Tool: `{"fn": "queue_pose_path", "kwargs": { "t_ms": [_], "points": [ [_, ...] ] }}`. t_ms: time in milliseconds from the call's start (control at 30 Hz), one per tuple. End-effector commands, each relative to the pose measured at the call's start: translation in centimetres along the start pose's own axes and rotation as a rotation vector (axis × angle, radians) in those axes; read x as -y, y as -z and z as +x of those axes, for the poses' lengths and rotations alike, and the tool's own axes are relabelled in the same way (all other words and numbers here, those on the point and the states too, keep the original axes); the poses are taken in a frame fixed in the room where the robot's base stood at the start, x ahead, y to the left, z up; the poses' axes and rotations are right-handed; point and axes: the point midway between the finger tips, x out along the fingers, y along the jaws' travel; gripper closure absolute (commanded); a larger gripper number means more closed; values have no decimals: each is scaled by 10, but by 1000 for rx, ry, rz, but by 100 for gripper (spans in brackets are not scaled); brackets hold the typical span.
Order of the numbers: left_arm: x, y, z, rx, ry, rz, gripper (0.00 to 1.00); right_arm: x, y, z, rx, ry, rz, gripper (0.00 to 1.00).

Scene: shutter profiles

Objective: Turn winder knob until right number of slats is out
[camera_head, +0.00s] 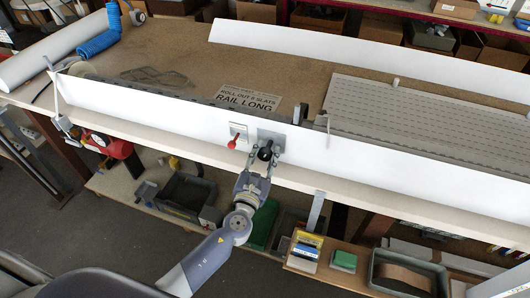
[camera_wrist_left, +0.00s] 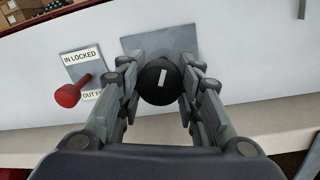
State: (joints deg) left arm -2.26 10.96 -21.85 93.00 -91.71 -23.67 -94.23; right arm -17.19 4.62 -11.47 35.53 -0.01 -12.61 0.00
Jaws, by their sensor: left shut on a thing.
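My left gripper (camera_head: 264,161) is shut on the black winder knob (camera_head: 264,154), which sticks out from a grey plate on the white front board. In the left wrist view the knob (camera_wrist_left: 154,88) sits between the two fingers (camera_wrist_left: 160,92), and a white mark on its face stands nearly upright. Left of the knob is a red-ended lever (camera_wrist_left: 72,92) with labels "IN LOCKED" above and "OUT F..." below, partly covered. A grey slatted sheet (camera_head: 425,120) lies on the bench to the right. My right gripper is not in view.
A sign (camera_head: 245,98) about rolling out slats, reading "RAIL LONG", lies behind the board (camera_head: 400,173). A small peg (camera_head: 396,83) stands by the sheet's back edge. A red tool (camera_head: 115,150) hangs at the left front. Bins (camera_head: 183,193) stand on the shelf below.

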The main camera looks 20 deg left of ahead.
Motion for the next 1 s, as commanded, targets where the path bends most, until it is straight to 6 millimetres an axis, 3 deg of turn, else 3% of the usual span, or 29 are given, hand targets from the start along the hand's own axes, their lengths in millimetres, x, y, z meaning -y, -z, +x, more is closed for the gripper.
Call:
{"fn": "queue_pose_path", "kwargs": {
  "t_ms": [600, 1000],
  "points": [
    [-2, -1, 0, 31, 5, 570, 91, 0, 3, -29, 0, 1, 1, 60],
    [-2, 0, 0, 44, 7, 791, 92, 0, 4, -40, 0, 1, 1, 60]
  ]
}}
